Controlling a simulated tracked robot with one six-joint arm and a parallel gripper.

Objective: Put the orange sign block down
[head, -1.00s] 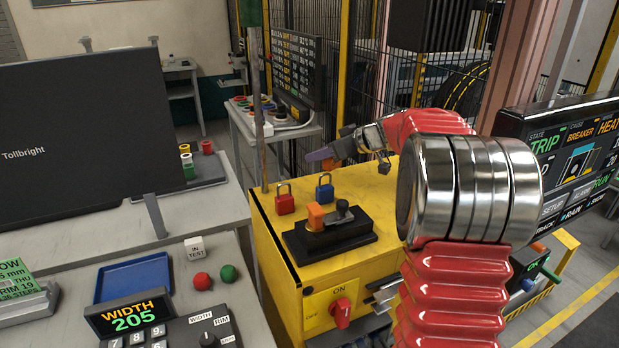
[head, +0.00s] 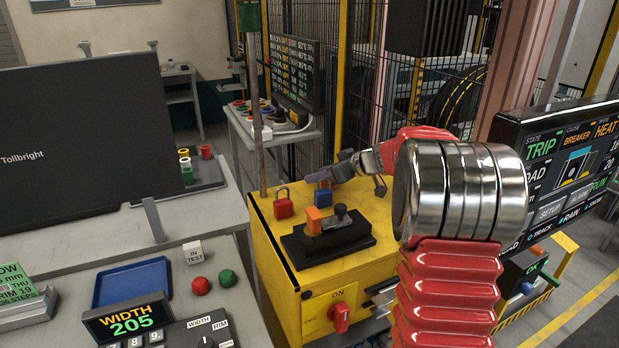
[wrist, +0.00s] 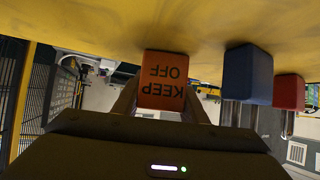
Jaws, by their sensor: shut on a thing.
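The orange sign block (wrist: 163,80), lettered KEEP OFF, shows upside down in the wrist view. It sits between the two fingers of my gripper (wrist: 163,100), which is shut on it. The block's edge is right at the yellow cabinet top (wrist: 110,25); I cannot tell whether it touches. In the head view my gripper (head: 333,176) is low over the back of the yellow cabinet (head: 275,259), behind the blue padlock (head: 322,199).
A red padlock (head: 283,207) stands left of the blue one. A black device (head: 330,241) with an orange block (head: 314,220) and a lever sits in front of them. A rotary switch (head: 341,317) is on the cabinet front. A post (head: 258,140) rises at the back left corner.

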